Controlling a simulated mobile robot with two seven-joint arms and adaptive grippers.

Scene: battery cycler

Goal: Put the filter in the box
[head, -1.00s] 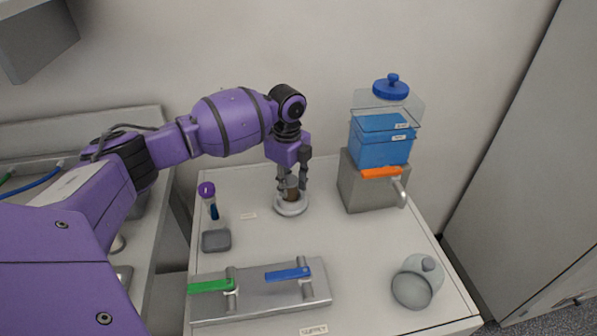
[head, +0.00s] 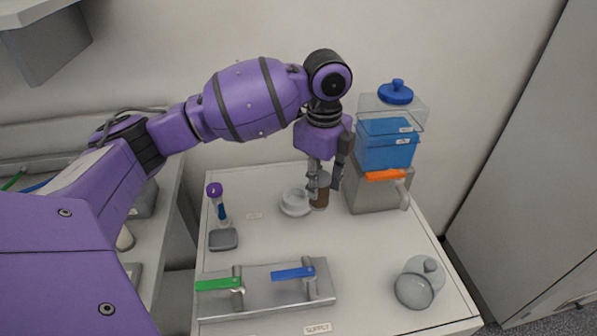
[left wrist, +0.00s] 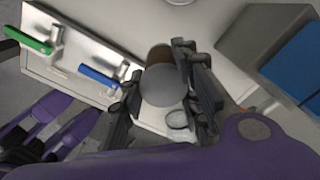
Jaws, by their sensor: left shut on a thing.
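My left gripper (head: 325,184) is shut on a brown cylinder (head: 319,196), which looks like the filter. It holds the cylinder upright, just right of a round white holder (head: 295,203). In the left wrist view the fingers (left wrist: 163,100) stand on either side of the held piece, which shows a pale rounded end (left wrist: 165,86) and a brown part. I cannot tell whether this is the task's box.
A blue knob (head: 397,92) tops the clear housing, and an orange lever (head: 385,175) is on the block's front. Green (head: 218,284) and blue (head: 293,273) valve handles stand at the front.

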